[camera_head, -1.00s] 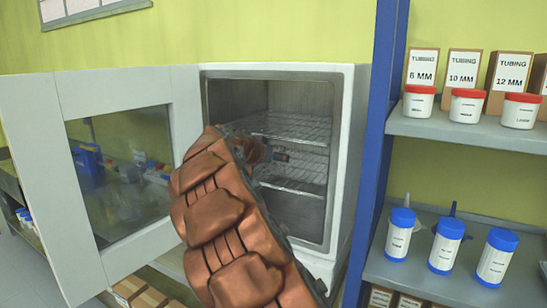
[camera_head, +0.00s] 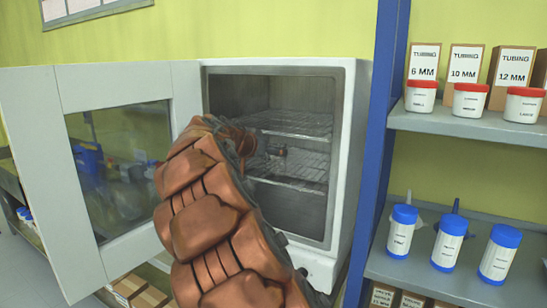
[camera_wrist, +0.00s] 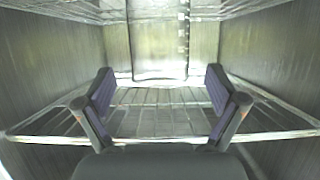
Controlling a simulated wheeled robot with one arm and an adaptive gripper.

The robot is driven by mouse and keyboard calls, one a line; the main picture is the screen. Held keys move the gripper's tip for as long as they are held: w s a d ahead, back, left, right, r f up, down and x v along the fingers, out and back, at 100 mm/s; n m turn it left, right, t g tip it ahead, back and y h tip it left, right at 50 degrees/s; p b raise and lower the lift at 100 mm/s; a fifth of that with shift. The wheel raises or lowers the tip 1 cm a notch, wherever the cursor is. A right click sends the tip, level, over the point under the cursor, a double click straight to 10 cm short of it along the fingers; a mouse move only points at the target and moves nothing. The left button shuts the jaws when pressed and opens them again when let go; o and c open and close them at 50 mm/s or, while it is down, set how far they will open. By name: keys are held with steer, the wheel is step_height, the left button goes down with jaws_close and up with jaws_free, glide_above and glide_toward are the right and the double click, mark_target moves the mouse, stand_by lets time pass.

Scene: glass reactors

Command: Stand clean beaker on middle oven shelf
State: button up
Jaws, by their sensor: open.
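The oven (camera_head: 352,130) stands with its door (camera_head: 30,150) swung open to the left. Wire shelves (camera_head: 300,122) show inside. In the wrist view a clear glass beaker (camera_wrist: 158,45), with dark marks along its right side, appears upright over a wire shelf (camera_wrist: 160,125), near the back wall. My gripper (camera_wrist: 160,90) is inside the oven, its two fingers spread and empty, nearer the camera than the beaker and apart from it. In the head view my arm hides the beaker and most of my gripper.
Another wire rack (camera_wrist: 60,10) lies overhead in the wrist view, and the oven walls are close on both sides. A blue post (camera_head: 378,150) and shelving with red-lidded jars (camera_head: 470,100) and blue-capped bottles (camera_head: 448,242) stand to the right.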

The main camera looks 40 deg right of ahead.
steer(key=b+v, duration=0.2)
steer(key=v, duration=0.6)
steer(key=s+a+f+n+g+y, duration=0.3)
steer(key=s+a+f+n+y, duration=0.3)
steer(key=s+a+f, duration=0.9)
steer(key=s+a+f+n+g+y, duration=0.2)
steer(key=s+a+f+n+y, duration=0.4)
steer(key=s+a+f, duration=1)
steer(key=s+a+n, duration=0.2)
steer(key=s, duration=0.2)
steer(key=shift+s+a+f+n+g+y, duration=0.2)
steer(key=shift+s+n+g+y, duration=0.1)
steer(key=shift+g+y, duration=0.1)
steer(key=shift+c, duration=0.4)
